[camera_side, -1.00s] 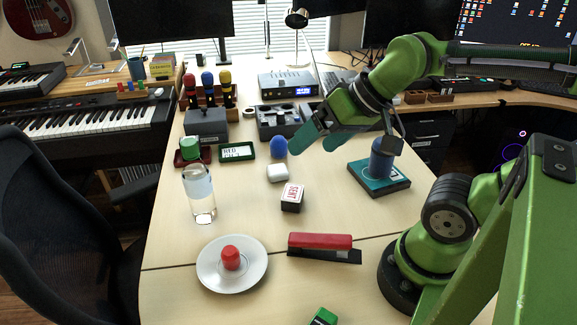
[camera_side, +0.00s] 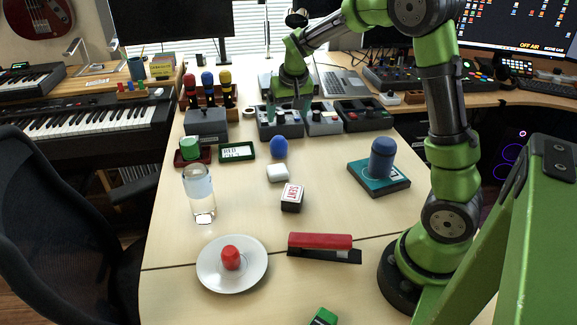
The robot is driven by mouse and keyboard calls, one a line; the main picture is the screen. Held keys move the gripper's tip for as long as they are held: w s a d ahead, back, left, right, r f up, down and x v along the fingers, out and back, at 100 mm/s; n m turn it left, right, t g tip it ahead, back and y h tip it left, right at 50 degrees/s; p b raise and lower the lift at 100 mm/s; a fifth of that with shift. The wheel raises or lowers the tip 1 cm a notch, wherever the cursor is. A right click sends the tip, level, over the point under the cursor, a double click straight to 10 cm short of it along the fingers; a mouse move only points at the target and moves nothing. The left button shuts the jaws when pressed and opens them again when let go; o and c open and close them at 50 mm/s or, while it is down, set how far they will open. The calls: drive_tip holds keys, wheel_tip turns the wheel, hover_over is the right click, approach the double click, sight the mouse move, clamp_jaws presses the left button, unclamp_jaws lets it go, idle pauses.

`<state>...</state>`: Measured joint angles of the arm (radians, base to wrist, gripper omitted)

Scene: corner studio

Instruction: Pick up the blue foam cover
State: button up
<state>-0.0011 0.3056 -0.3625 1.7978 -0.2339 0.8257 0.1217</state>
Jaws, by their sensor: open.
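A dark blue rounded cylinder (camera_side: 382,158), which looks like the blue foam cover, stands upright on a teal box (camera_side: 386,186) at the right of the table. A smaller blue egg-shaped piece (camera_side: 279,147) sits near the middle, behind a white rounded block. A blue-topped microphone (camera_side: 207,88) stands in the rack at the back left. My gripper (camera_side: 289,107) is at the back of the table, pointing down over the grey control boxes. It is open and empty, far from the cylinder. The fingertips are small and partly blend with the boxes.
Grey control boxes (camera_side: 281,124) line the back. A glass of water (camera_side: 199,194), a white plate (camera_side: 207,262) with a red piece, a red stapler (camera_side: 322,246), a stamp (camera_side: 292,199) and a white block (camera_side: 278,173) stand on the table. The table between stamp and teal box is clear.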

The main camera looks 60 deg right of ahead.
sight(279, 144)
drive_tip(key=x, duration=1.1)
drive_tip(key=shift+w+d+r, duration=0.1)
drive_tip(key=shift+w+d, duration=0.2)
drive_tip(key=shift+w, duration=0.1)
drive_tip(key=shift+a+x, duration=0.15)
drive_tip(key=shift+x, duration=1.15)
drive_tip(key=shift+a+x, duration=0.2)
drive_tip(key=shift+x, duration=1.1)
drive_tip(key=shift+w, duration=0.15)
drive_tip(key=c, duration=1)
